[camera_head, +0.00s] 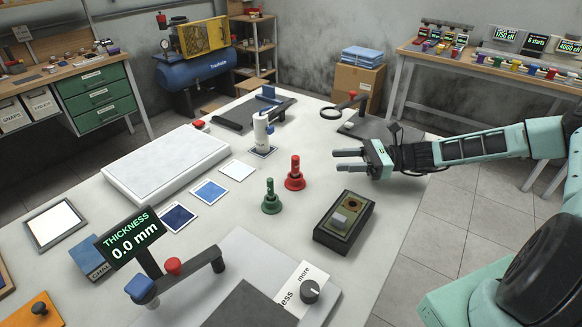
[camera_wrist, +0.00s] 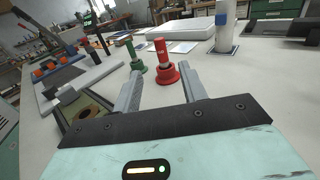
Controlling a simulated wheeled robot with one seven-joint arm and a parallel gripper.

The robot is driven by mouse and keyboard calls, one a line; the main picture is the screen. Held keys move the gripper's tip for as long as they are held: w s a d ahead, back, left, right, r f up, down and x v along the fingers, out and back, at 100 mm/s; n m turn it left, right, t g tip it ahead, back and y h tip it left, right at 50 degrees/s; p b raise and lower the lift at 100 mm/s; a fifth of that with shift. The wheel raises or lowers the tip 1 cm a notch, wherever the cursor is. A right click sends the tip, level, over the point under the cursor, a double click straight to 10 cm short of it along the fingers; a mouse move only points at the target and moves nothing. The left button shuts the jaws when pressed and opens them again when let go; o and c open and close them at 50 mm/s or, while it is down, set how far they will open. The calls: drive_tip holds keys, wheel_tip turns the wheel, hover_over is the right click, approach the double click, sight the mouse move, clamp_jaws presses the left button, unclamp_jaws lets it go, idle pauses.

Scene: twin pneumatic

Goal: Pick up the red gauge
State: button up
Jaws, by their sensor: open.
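The red gauge (camera_head: 295,174) stands upright on the white table, with a round base and a narrower handle. It also shows upright in the wrist view (camera_wrist: 163,65), ahead of my gripper (camera_wrist: 160,88) and between the lines of its two fingers. My gripper is open and empty; in the head view (camera_head: 336,160) it is to the right of the red gauge, its fingers pointing left. The fingers appear apart from the gauge. A similar green gauge (camera_head: 271,198) stands close by, to the left and nearer in the head view; it also shows in the wrist view (camera_wrist: 134,58).
A dark box with a tan top (camera_head: 345,224) stands near the right table edge. A white bottle-like cylinder (camera_head: 262,133) stands behind the gauges. Blue sample cards (camera_head: 208,191) and a white slab (camera_head: 166,163) lie left. A thickness display (camera_head: 130,237) stands in front.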

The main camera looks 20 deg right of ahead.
sight(295, 163)
drive_tip(key=p+x, duration=0.2)
drive_tip(key=x, duration=0.6)
drive_tip(key=shift+a+r, duration=0.1)
drive_tip(key=shift+a, duration=0.05)
drive_tip(key=p+x, duration=0.1)
drive_tip(key=x, duration=0.1)
drive_tip(key=p+x, duration=0.1)
drive_tip(key=x, duration=0.1)
drive_tip(key=shift+w+a+f, duration=0.15)
drive_tip(key=shift+w+f, duration=0.05)
drive_tip(key=shift+f, duration=0.05)
clamp_jaws()
